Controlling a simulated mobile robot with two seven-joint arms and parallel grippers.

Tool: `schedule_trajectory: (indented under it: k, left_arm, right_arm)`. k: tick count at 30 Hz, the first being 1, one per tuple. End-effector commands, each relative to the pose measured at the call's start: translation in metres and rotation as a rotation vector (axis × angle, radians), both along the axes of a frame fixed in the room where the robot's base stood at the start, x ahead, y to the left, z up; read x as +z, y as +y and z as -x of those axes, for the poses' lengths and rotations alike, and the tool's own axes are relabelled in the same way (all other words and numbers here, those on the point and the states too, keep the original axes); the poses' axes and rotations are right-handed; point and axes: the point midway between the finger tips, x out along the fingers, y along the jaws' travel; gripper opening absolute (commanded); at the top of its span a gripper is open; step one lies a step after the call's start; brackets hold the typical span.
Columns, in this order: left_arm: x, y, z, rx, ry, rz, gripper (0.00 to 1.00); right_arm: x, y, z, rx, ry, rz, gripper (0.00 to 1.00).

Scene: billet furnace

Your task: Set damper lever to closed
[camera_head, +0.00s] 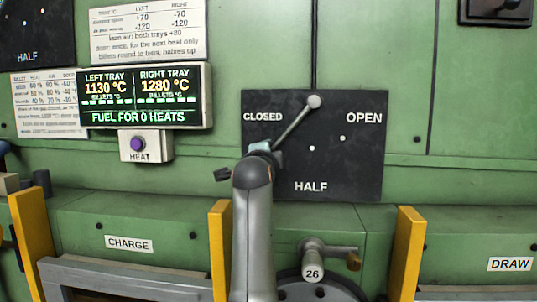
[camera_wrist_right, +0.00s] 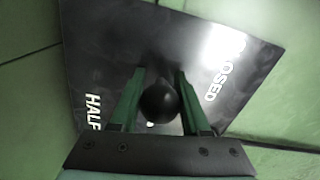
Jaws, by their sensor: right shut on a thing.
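The damper lever (camera_head: 294,122) is a grey rod on a black plate (camera_head: 362,168) marked CLOSED, HALF and OPEN. It runs from a round pivot (camera_head: 314,101) down and left, its outer end just below and right of the CLOSED lettering. White dots show on the plate toward HALF and OPEN; none shows along the rod. My right gripper (camera_head: 264,147) is at the lever's outer end and hides its knob in the head view. In the wrist view the black ball knob (camera_wrist_right: 159,102) sits between the green fingers of the right gripper (camera_wrist_right: 160,88). My left gripper is not in view.
A screen (camera_head: 146,97) shows left tray 1130 °C, right tray 1280 °C and fuel for 0 heats. A purple HEAT button (camera_head: 137,144) is below it. A handle marked 26 (camera_head: 313,273) and yellow posts (camera_head: 407,252) stand below the plate.

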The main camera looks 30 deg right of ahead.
Motion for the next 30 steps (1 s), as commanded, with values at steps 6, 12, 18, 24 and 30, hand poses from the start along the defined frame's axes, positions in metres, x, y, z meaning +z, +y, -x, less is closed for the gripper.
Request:
schedule_trajectory:
  k: [6,12,18,24,30]
  left_arm:
    - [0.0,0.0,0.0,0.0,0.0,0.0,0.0]
    - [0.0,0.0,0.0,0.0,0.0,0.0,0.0]
    - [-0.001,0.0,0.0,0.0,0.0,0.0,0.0]
    - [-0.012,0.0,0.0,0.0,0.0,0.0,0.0]
    - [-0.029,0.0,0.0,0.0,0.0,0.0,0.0]
  right_arm:
    - [0.006,0.002,0.001,0.004,-0.012,0.002,0.67]
    - [0.003,0.001,0.0,0.003,-0.008,0.002,0.76]
    - [0.002,0.003,0.002,0.003,-0.007,0.001,0.76]
    - [-0.001,0.017,0.023,0.004,-0.01,-0.002,0.76]
    - [-0.001,0.041,0.06,0.002,-0.01,0.004,0.76]
